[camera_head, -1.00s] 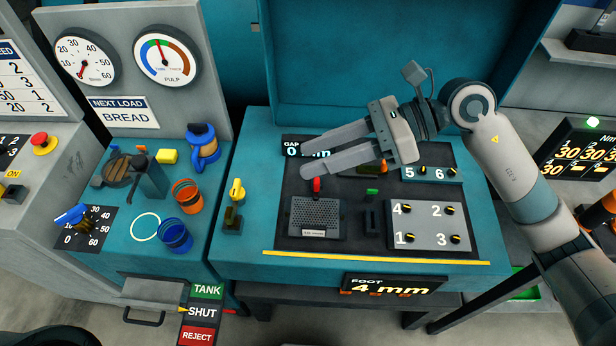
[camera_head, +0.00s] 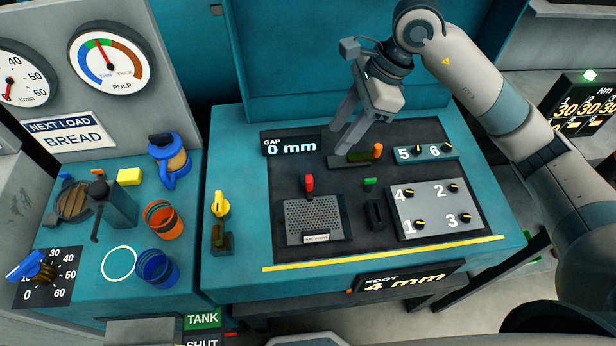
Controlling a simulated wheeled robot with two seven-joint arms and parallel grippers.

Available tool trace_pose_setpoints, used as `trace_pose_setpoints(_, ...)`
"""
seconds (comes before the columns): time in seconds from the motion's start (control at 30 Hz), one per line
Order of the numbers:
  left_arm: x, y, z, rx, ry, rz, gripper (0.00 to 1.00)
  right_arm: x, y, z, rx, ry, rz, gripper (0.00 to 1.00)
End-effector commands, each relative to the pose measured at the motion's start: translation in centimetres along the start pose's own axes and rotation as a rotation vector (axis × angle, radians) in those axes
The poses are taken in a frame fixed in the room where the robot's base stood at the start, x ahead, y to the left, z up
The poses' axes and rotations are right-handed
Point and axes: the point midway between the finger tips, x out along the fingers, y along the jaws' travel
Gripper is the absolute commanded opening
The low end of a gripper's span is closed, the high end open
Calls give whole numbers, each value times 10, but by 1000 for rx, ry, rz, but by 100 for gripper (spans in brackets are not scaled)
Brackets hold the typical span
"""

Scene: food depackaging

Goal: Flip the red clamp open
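The red clamp (camera_head: 309,184) is a small red lever. It stands upright at the back edge of a grey perforated plate (camera_head: 313,220) on the dark panel of the teal bench. My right gripper (camera_head: 341,144) is behind it and to its right, fingers pointing down and left. The two fingers look apart with nothing between them, and they do not touch the clamp. My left gripper is not in view.
An orange-tipped part (camera_head: 378,150) sits close beside my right fingers. A green tab (camera_head: 370,182), a black lever (camera_head: 375,213) and a numbered knob plate (camera_head: 435,208) are right of the clamp. A yellow handle (camera_head: 220,204) stands to the left.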

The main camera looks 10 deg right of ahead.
Motion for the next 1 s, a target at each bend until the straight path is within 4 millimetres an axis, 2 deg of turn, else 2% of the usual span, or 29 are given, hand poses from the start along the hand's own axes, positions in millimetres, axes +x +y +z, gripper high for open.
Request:
trace_pose_setpoints(0.17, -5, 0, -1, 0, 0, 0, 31, 10, 1, 1, 0, -2, 3, 39)
trace_pose_setpoints(0.37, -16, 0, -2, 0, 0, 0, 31, 35, 1, 2, 2, -2, 6, 39)
trace_pose_setpoints(1.0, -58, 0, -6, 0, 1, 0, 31, 146, 2, 2, 3, -1, 4, 39)
